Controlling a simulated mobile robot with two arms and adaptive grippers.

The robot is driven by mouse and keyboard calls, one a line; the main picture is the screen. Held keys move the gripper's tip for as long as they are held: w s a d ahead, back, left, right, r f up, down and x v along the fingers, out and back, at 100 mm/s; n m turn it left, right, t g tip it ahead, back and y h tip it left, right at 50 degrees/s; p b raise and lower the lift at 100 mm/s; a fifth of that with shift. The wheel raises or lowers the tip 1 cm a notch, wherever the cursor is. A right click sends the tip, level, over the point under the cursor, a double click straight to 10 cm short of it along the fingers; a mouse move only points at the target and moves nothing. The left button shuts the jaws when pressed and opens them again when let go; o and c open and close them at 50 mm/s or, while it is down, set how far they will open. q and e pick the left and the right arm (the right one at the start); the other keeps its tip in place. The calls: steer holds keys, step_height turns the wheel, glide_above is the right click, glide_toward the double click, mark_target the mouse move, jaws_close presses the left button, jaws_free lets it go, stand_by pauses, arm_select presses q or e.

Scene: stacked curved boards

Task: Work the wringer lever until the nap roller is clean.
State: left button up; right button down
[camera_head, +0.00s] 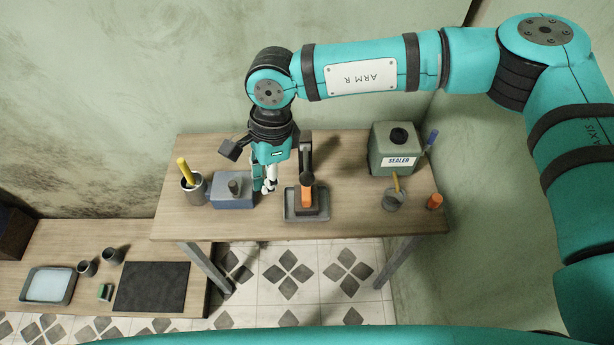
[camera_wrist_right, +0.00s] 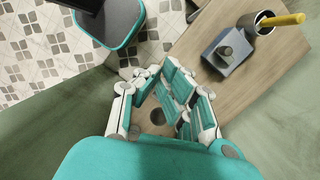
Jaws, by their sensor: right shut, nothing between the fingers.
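A wringer with a dark tray (camera_head: 292,214), an orange block (camera_head: 308,200) and a dark upright lever with a round black knob (camera_head: 307,180) stands at the middle of the wooden table. I cannot make out the nap roller for certain; it may be part of this unit. My right gripper (camera_head: 269,186) points down just left of the wringer, apart from it. It is shut and empty. In the right wrist view its fingers (camera_wrist_right: 165,103) are over the table top. My left gripper is not in view.
A blue-grey box with a knob (camera_head: 233,202) stands close left of my right gripper, beside a cup with a yellow handle (camera_head: 193,190). A sealer can (camera_head: 391,157), a brush pot (camera_head: 393,202) and an orange cylinder (camera_head: 434,201) stand right. A lower bench (camera_head: 90,290) lies left.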

steer(key=w+d+h, duration=0.1)
steer(key=d, duration=0.1)
steer(key=w+d+r+t+h, duration=0.1)
steer(key=w+d, duration=0.1)
steer(key=w+d+h, duration=0.1)
steer(key=w+d, duration=0.1)
steer(key=shift+w+d+r+t, duration=0.1)
steer(key=shift+w+r+t, duration=0.1)
steer(key=shift+r+t, duration=0.15)
steer(key=shift+f, duration=0.15)
